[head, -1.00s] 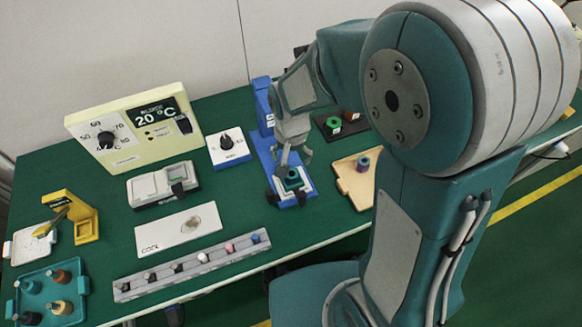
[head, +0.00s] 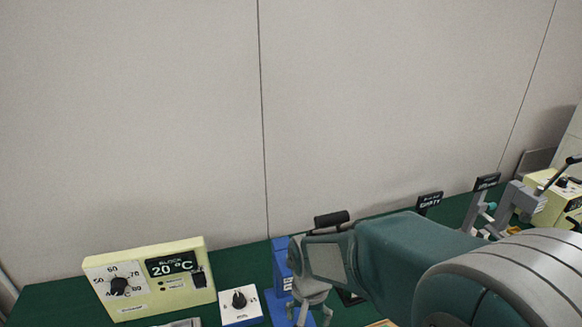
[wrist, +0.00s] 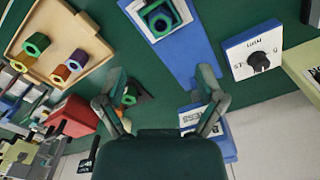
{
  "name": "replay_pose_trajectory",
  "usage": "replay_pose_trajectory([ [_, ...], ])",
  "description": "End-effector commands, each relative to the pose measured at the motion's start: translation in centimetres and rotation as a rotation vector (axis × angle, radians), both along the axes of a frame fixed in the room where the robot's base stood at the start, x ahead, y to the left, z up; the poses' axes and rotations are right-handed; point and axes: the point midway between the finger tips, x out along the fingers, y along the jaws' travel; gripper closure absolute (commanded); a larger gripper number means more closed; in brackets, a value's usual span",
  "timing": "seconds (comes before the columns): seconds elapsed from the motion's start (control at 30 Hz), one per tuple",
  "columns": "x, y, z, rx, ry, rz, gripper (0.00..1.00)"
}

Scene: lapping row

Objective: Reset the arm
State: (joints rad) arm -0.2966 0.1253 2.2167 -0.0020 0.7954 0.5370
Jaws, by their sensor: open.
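My gripper (wrist: 162,82) is open in the wrist view, with its two fingers spread and nothing between them. It also shows at the bottom of the head view (head: 311,300), beside the blue stand (head: 281,268), with its fingertips near the picture's lower edge. In the wrist view the blue stand (wrist: 184,62) runs past the fingers. A green ring-shaped piece (wrist: 160,19) sits on the white pad at the stand's end, apart from my fingers.
A tan tray (wrist: 88,38) holds several coloured ring pieces. A white dial box (head: 240,308) and the cream 20 °C block unit (head: 150,279) stand left of the stand. Black signs (head: 429,201) and grey equipment stand at right. The wall behind is bare.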

Motion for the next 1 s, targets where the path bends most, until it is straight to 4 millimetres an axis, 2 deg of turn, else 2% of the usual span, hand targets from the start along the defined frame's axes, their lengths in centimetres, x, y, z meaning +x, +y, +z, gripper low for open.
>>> replay_pose_trajectory([
  [0.17, -1.0, -2.1, 3.9, 0.020, -0.082, 0.031, 0.12],
  [0.3, -2.6, -4.2, 7.2, 0.027, -0.163, 0.070, 0.12],
  [0.5, -5.5, -6.9, 11.1, 0.018, -0.278, 0.126, 0.12],
  [0.73, -9.4, -9.4, 14.2, -0.019, -0.407, 0.189, 0.12],
  [0.9, -11.5, -10.4, 15.3, -0.049, -0.470, 0.224, 0.12],
  [1.0, -12.0, -10.7, 15.5, -0.058, -0.484, 0.233, 0.12],
])
